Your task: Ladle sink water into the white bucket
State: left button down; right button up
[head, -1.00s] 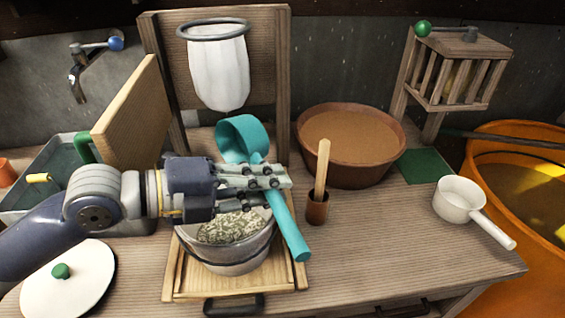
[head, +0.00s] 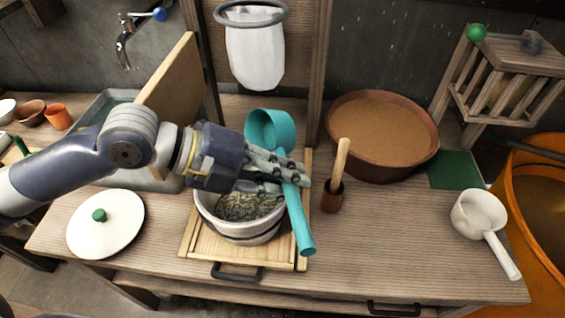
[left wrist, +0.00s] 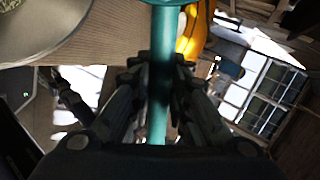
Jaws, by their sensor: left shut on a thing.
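My left gripper (head: 296,172) is shut on the handle of a teal ladle (head: 297,218). The ladle's round cup (head: 270,130) is behind the gripper, and its handle slants down toward the front right. In the left wrist view the teal handle (left wrist: 159,100) runs between the fingers. The whitish bucket (head: 245,235) stands on a wooden tray below the gripper, with grainy grey-green matter visible inside. The grey sink (head: 112,100) is at the left, partly hidden by my arm and a wooden board; a faucet (head: 123,45) is above it. My right gripper is not seen.
A brown basin (head: 425,165) stands behind a small cup with a wooden stick (head: 332,197). A white dipper (head: 478,215) lies at the right beside an orange tub (head: 520,240). A white lid (head: 105,230) lies front left. A white bag (head: 255,55) hangs behind. The front right tabletop is clear.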

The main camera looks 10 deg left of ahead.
pick_arm(q)
jog(key=p, duration=0.1)
jog(key=r+p, duration=0.1)
jog(key=y+p, duration=0.1)
jog(key=shift+w+d+r+g+p, duration=0.25)
jog(key=shift+d+r+g+p, duration=0.05)
jog(key=shift+r+g+p, duration=0.1)
jog(key=d+r+n+g+y+p, duration=0.1)
jog(key=g+y+p, duration=0.1)
jog(key=p, duration=0.3)
jog(key=w+d+r+n+g+y+p, duration=0.1)
jog(key=g+y+p, duration=0.1)
jog(key=y+p, duration=0.2)
jog(key=w+d+r+g+y+p, duration=0.1)
jog(key=g+y+p, duration=0.1)
jog(key=p, duration=0.5)
jog(key=shift+w+r+n+g+y, duration=0.1)
jog(key=shift+w+n+g+y, duration=0.15)
jog(key=shift+n+g+y, duration=0.25)
